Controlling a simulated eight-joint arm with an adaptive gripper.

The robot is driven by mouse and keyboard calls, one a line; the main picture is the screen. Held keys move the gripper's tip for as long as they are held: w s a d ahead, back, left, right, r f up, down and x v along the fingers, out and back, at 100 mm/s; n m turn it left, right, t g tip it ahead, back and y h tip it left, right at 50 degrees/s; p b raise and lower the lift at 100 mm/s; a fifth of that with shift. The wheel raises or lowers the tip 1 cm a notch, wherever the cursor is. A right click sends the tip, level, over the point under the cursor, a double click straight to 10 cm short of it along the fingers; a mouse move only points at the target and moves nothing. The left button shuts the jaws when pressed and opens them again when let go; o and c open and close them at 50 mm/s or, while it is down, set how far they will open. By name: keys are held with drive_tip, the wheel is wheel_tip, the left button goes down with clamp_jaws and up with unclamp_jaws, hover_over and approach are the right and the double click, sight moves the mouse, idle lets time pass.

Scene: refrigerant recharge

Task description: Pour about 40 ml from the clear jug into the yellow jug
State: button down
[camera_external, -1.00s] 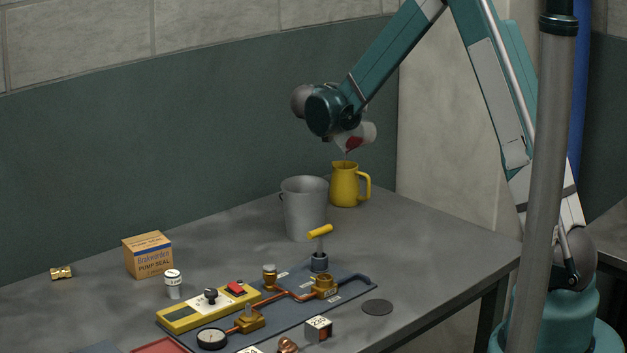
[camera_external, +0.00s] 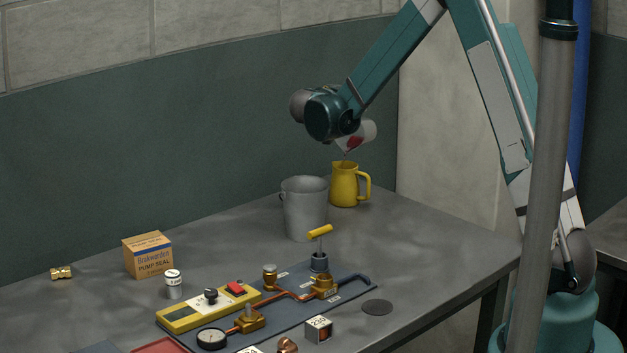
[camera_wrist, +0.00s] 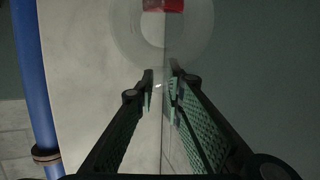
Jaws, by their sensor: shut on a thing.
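The clear jug (camera_external: 364,133) is tilted in the air with its mouth down, above the yellow jug (camera_external: 344,184). Red liquid shows inside it near the lower side. A short, faint trace hangs below its lip, over the yellow jug's mouth; I cannot tell for sure that it is a stream. The yellow jug stands upright on the table, its handle to the right; its inside is hidden. In the wrist view my gripper (camera_wrist: 162,82) is shut on the clear jug (camera_wrist: 190,40), whose round outline and red liquid show past the fingertips.
A grey bucket (camera_external: 304,212) stands close in front and left of the yellow jug. A blue board (camera_external: 345,292) with copper pipes and a yellow-handled valve lies nearer. A cardboard box (camera_external: 147,256) and a white bottle (camera_external: 173,284) stand at the left. The table's right side is mostly clear.

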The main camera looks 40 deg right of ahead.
drive_tip(key=shift+a, duration=0.1)
idle(0.5)
drive_tip(key=shift+r, duration=0.1)
drive_tip(key=shift+w+d+g+y+p, duration=0.25)
drive_tip(key=shift+d+y+p, duration=0.45)
drive_tip(key=shift+p, duration=0.5)
drive_tip(key=shift+w+d+r+g+y+p, duration=0.1)
drive_tip(key=shift+d+g+y+p, duration=0.15)
drive_tip(key=shift+d+y+p, duration=0.3)
drive_tip(key=shift+w+d+f, duration=0.1)
drive_tip(key=shift+f, duration=0.25)
drive_tip(key=shift+d+f+y, duration=0.15)
drive_tip(key=shift+d+y, duration=0.05)
drive_tip(key=shift+y, duration=0.05)
